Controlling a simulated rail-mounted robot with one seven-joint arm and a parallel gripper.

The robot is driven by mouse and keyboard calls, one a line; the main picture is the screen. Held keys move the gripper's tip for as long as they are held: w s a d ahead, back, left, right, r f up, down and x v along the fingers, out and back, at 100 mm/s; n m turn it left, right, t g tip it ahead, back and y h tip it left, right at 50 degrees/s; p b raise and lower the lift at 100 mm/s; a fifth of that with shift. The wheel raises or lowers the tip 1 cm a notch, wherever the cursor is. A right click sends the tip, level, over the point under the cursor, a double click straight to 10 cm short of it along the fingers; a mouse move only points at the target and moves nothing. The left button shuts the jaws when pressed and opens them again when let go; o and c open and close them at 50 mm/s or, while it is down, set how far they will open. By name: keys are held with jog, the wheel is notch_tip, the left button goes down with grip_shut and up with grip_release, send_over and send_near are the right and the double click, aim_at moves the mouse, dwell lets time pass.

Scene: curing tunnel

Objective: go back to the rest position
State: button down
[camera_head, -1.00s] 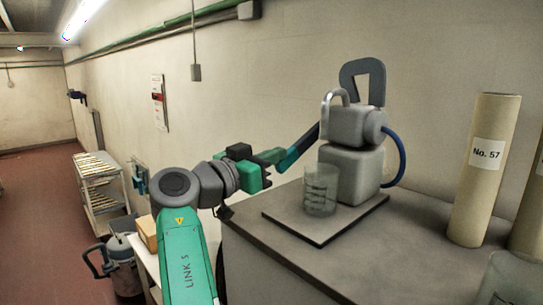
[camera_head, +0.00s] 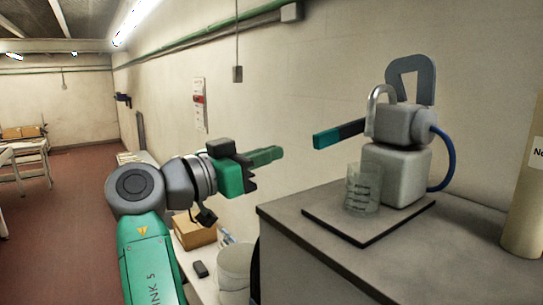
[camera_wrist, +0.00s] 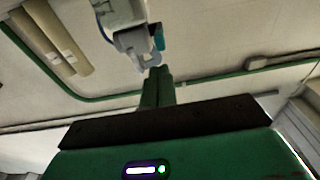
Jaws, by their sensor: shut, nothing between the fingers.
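My gripper (camera_head: 268,155) is shut and empty in the head view, held in the air left of the grey dispenser. Its green fingers point right and are apart from the dispenser's dark lever with a teal end (camera_head: 340,134). In the wrist view the shut fingers (camera_wrist: 157,82) point toward the wall, with part of the dispenser (camera_wrist: 132,38) beyond their tips. The grey dispenser (camera_head: 395,172) stands on a dark plate (camera_head: 322,222) on the bench. A clear graduated beaker (camera_head: 362,190) stands at its front left.
The grey bench top (camera_head: 450,250) fills the lower right, with a tan tube (camera_head: 527,190) at the right edge. A cardboard box (camera_head: 194,232) and a pale bucket (camera_head: 236,268) are below my arm. The red floor (camera_head: 75,220) at left is open.

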dwell(0.4)
jog(key=s+f+n+t+y+p, duration=0.2)
jog(key=s+f+n+t+y, duration=0.3)
jog(key=y, duration=0.3)
jog(key=s+d+r+n+t+y+p, duration=0.1)
jog(key=s+r+n+t+y, duration=0.1)
jog(key=s, duration=0.9)
jog(key=s+d+r+n+t+y+p, duration=0.1)
jog(key=s+r+t+y, duration=0.4)
jog(key=s, duration=0.7)
jog(key=shift+d+r+n+t+y, duration=0.25)
jog(key=shift+d+n+t, duration=0.3)
jog(key=shift+n, duration=0.65)
